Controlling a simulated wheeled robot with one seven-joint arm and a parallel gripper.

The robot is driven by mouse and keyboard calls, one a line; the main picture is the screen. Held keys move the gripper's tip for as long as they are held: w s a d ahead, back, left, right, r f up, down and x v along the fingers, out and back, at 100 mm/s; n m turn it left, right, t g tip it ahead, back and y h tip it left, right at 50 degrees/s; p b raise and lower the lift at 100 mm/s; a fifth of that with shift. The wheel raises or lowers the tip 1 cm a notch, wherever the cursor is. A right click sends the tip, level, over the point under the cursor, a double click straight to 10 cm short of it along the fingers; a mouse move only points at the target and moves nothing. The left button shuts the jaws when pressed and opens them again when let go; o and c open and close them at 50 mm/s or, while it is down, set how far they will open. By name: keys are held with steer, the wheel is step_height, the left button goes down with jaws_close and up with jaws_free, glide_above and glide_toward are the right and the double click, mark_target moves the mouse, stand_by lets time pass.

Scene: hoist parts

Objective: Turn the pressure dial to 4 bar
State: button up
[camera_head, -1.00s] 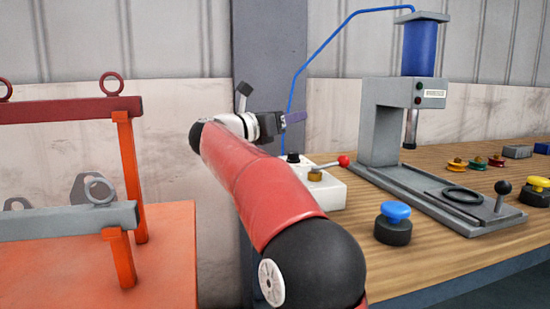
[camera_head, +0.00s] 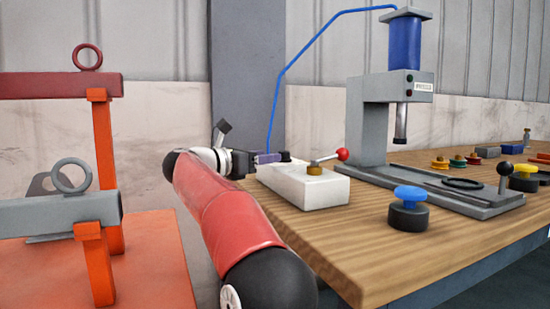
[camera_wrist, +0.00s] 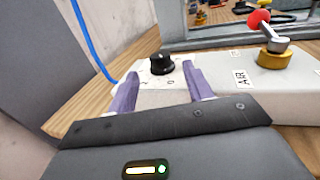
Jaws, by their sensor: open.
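The pressure dial is a black knob (camera_wrist: 161,64) on the white control box (camera_wrist: 215,88), with small printed marks around it, too small to read. My gripper (camera_wrist: 160,70) is open, its two purple fingers to the left and right of the knob in the wrist view, with a gap on each side. I cannot tell whether the fingertips reach down to the knob's height. In the head view my gripper (camera_head: 268,158) is at the far left end of the white box (camera_head: 318,190), and the dial is mostly hidden there.
A red-tipped lever (camera_head: 342,154) on a brass base stands on the same box, right of the dial. A grey press (camera_head: 368,125) stands behind, fed by a blue hose (camera_head: 290,62). A blue-topped knob (camera_head: 410,194) is on the bench (camera_head: 345,240). An orange rack (camera_head: 105,150) is left.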

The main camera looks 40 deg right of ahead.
mark_target(277, 163)
steer(key=shift+d, duration=2.35)
steer(key=shift+c, duration=0.3)
steer(key=c, duration=0.9)
steer(key=shift+w, duration=0.1)
steer(key=shift+r+p, duration=0.1)
steer(key=shift+p, duration=0.35)
steer(key=m+g+p, duration=0.2)
steer(key=g+p, duration=0.1)
steer(key=m+g+p, duration=0.1)
steer(key=g, duration=0.1)
steer(key=shift+w+r+y+p, duration=0.15)
steer(key=shift+w+y+p, duration=0.15)
steer(key=shift+w+p, duration=0.1)
steer(key=m+g+p, duration=0.1)
steer(key=p, duration=0.1)
steer(key=m+g+y+p, duration=0.1)
steer(key=g+p, duration=0.1)
steer(key=shift+w+d, duration=0.1)
steer(key=shift+w, duration=0.1)
steer(key=shift+m+g+y+p, duration=0.3)
steer(key=shift+m+g+p, duration=0.2)
steer(key=shift+g, duration=0.1)
steer(key=shift+f, duration=0.25)
